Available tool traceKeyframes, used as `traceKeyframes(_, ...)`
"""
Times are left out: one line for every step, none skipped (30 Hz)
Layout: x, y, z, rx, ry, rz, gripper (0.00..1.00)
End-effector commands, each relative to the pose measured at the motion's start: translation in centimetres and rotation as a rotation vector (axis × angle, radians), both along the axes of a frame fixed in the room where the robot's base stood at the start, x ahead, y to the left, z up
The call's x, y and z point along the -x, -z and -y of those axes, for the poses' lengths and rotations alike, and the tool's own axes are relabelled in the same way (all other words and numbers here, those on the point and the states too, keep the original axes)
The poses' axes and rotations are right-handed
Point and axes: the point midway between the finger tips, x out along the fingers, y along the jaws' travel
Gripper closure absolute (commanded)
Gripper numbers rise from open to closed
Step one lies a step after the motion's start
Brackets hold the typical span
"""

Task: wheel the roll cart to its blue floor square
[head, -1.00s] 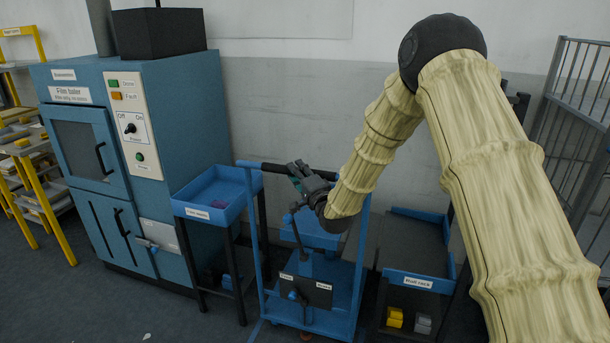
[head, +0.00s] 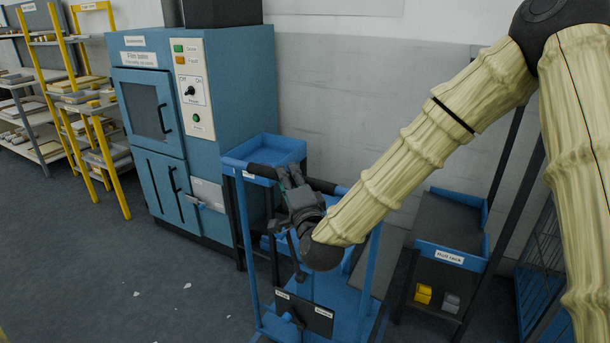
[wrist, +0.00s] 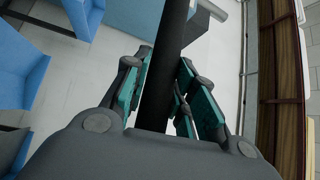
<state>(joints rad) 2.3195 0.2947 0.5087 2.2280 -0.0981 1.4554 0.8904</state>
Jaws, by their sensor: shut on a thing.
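The roll cart (head: 369,262) is a blue frame with a black push handle across its top and a low blue deck. My gripper (head: 290,178) is shut on the cart's black handle, left of its middle. In the wrist view the black handle (wrist: 168,72) runs between the teal finger pads of my gripper (wrist: 165,95). A black panel with small labels (head: 304,314) sits low on the cart. My arm hides part of the handle and the cart's right side. I cannot make out the blue floor square.
A blue film baler (head: 235,100) stands behind on the left, with a blue tray (head: 232,158) beside it. A roll rack (head: 450,256) stands close on the right. Yellow-framed shelves (head: 115,165) are at far left. The floor at left (head: 130,270) is mostly open, with small white scraps.

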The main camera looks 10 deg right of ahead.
Motion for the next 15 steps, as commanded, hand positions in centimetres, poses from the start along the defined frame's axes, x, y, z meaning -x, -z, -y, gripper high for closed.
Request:
traceKeyframes(0.7, 0.3, -0.4, -0.001, 0.004, -0.003, 1.0)
traceKeyframes(1.1, 0.3, -0.7, -0.001, 0.003, -0.003, 1.0)
traceKeyframes(1.6, 0.3, -1.1, -0.001, 0.003, -0.003, 1.0)
traceKeyframes(1.9, 0.3, -1.4, -0.001, 0.002, -0.003, 1.0)
traceKeyframes(2.2, 0.3, -1.6, -0.001, 0.002, -0.003, 1.0)
traceKeyframes(2.5, 0.3, -1.9, -0.002, 0.001, -0.003, 1.0)
traceKeyframes(2.7, 0.3, -2.1, 0.0, 0.0, -0.003, 1.0)
traceKeyframes(2.9, 0.3, -2.2, 0.0, 0.0, -0.004, 1.0)
traceKeyframes(3.1, 0.2, -2.4, 0.001, 0.001, -0.004, 1.0)
traceKeyframes(3.2, 0.2, -2.5, 0.001, 0.002, -0.004, 1.0)
traceKeyframes(3.3, 0.2, -2.5, 0.0, 0.001, -0.003, 1.0)
traceKeyframes(3.3, 0.2, -2.6, 0.0, 0.001, -0.003, 1.0)
traceKeyframes(3.4, 0.2, -2.6, 0.0, 0.001, -0.002, 1.0)
traceKeyframes(3.4, 0.1, -2.6, 0.0, 0.002, -0.002, 1.0)
traceKeyframes(3.4, 0.1, -2.7, 0.0, 0.002, -0.002, 1.0)
